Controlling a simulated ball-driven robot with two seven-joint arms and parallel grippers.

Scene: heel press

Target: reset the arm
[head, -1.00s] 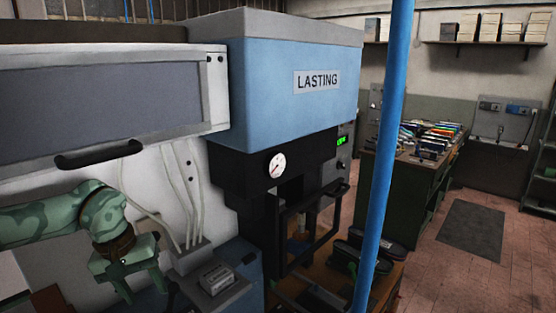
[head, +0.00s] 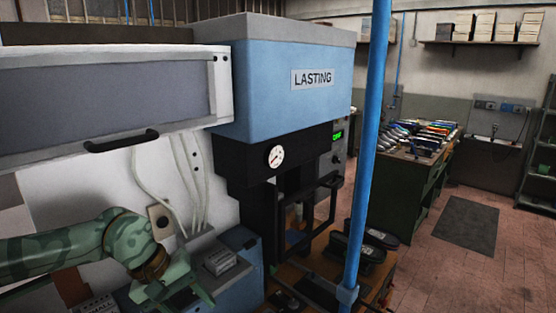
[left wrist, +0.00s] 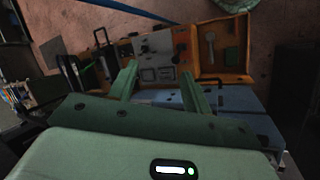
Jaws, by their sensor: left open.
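My left arm is camouflage green and comes in from the left in the head view. Its gripper (head: 182,292) is low in the picture, in front of the blue bench at the foot of the lasting press (head: 285,85). The left wrist view shows the gripper's two green fingers (left wrist: 158,78) spread apart with nothing between them. Beyond them lie a grey panel and an orange-brown bench (left wrist: 228,48). I cannot tell how far the fingertips are from the bench. My right gripper is in neither view.
A grey control box (head: 219,262) sits close to the right of my gripper. A blue pole (head: 368,150) stands right of the press. A grey hood with a black handle (head: 122,141) hangs above my arm. Dark shoes (head: 362,252) sit on the wooden bench. Open floor lies at right.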

